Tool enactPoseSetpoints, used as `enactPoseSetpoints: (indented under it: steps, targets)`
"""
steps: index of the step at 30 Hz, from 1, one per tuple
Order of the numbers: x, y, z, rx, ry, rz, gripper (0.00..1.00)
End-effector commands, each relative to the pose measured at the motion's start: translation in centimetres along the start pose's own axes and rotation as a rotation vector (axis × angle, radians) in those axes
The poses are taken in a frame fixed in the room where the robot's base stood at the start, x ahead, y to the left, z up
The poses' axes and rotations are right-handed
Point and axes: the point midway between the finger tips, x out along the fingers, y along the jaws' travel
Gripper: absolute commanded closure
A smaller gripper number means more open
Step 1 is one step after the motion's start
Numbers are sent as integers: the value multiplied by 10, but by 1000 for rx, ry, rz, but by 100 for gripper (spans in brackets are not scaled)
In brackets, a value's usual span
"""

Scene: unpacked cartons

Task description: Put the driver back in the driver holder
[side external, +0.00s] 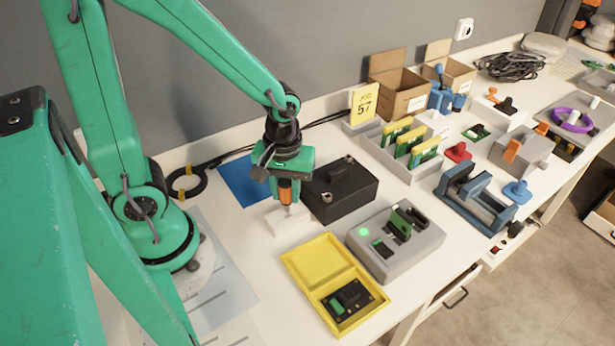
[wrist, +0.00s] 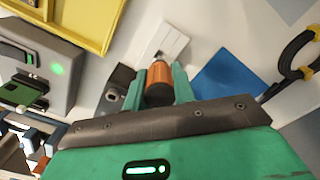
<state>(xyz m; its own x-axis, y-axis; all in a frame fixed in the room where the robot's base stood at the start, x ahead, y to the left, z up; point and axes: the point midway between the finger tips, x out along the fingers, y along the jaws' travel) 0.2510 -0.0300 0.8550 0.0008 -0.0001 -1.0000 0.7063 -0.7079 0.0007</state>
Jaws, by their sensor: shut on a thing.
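The driver (side external: 286,190) has an orange and black handle and is upright between the fingers of my gripper (side external: 286,196). In the wrist view the driver's handle (wrist: 159,77) sits between the two green fingers of my gripper (wrist: 161,84), which are shut on it. The white block that looks like the driver holder (side external: 284,224) is on the table directly below the driver. The holder also shows in the wrist view (wrist: 173,42), just beyond the handle. The driver's lower end is close to the holder; I cannot tell whether it is inside it.
A black box (side external: 341,190) stands close to the right of my gripper. A grey fixture with a green light (side external: 398,252) and an open yellow case (side external: 312,262) are in front. A blue mat (side external: 240,181) lies behind left. Cartons (side external: 399,98) stand farther back.

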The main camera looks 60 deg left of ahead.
Motion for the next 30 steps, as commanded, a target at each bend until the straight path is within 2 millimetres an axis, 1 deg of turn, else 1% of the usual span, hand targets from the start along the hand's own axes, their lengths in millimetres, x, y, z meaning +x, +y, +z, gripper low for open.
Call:
enactPoseSetpoints:
  steps: [30]
  targets:
    - [22,0,0,0,-1,-1,100]
